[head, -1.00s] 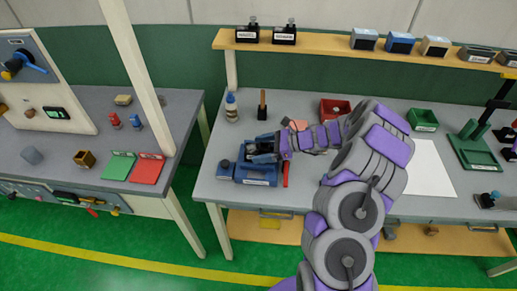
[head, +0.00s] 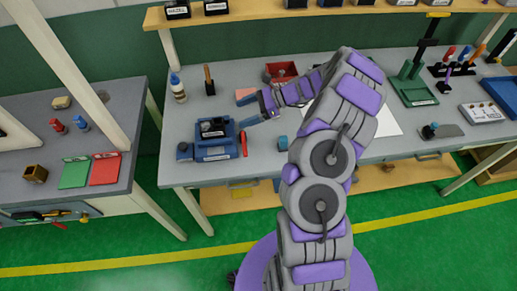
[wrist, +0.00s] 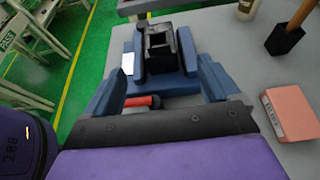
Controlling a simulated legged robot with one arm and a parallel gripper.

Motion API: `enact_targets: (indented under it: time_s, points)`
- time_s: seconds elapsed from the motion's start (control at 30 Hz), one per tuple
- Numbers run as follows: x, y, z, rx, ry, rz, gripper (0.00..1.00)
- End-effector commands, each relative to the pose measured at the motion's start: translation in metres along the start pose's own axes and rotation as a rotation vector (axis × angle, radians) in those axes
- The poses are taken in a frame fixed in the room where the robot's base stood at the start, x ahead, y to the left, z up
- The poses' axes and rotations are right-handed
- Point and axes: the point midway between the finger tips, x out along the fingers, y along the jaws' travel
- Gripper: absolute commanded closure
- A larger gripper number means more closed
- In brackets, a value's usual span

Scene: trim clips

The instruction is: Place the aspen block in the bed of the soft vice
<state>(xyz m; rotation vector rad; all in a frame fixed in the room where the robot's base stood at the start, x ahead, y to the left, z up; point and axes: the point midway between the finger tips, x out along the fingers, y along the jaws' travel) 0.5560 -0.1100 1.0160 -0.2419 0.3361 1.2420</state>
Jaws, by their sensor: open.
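The soft vice (head: 214,153) is a blue device near the left front of the long grey table. A black block-like piece (head: 212,129) with a lighter top sits in its bed between the jaws. The wrist view shows the black piece (wrist: 160,48) upright with dark hollows in its top; I cannot read a name on it, so I cannot tell whether it is the aspen block. My gripper (head: 257,118) is right of the vice, apart from the piece. Its two blue fingers (wrist: 162,78) are spread and empty in the wrist view, with the vice beyond them.
A red handle (head: 243,144) is at the vice's right side. A pink block (wrist: 290,113) lies right of my gripper. A bottle (head: 177,88) and a dark holder with a wooden handle (head: 210,85) stand behind. A red bin (head: 281,72) is farther back. Black blocks (head: 216,7) sit on the shelf.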

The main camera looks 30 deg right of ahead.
Motion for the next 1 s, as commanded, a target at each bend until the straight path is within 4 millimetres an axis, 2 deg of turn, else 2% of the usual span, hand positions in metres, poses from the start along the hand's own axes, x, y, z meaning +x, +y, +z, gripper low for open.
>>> enact_targets:
  time_s: [0.13, 0.27, 0.4, 0.53, 0.73, 1.0]
  points:
    - [0.012, 0.014, 0.027, -0.076, 0.016, 0.052, 0.11]
    - [0.027, 0.044, 0.070, -0.223, 0.047, 0.154, 0.11]
    - [0.041, 0.089, 0.112, -0.405, 0.096, 0.285, 0.11]
    - [0.048, 0.135, 0.141, -0.573, 0.151, 0.403, 0.11]
    - [0.045, 0.205, 0.166, -0.820, 0.246, 0.581, 0.11]
    - [0.019, 0.290, 0.170, -1.119, 0.391, 0.813, 0.11]
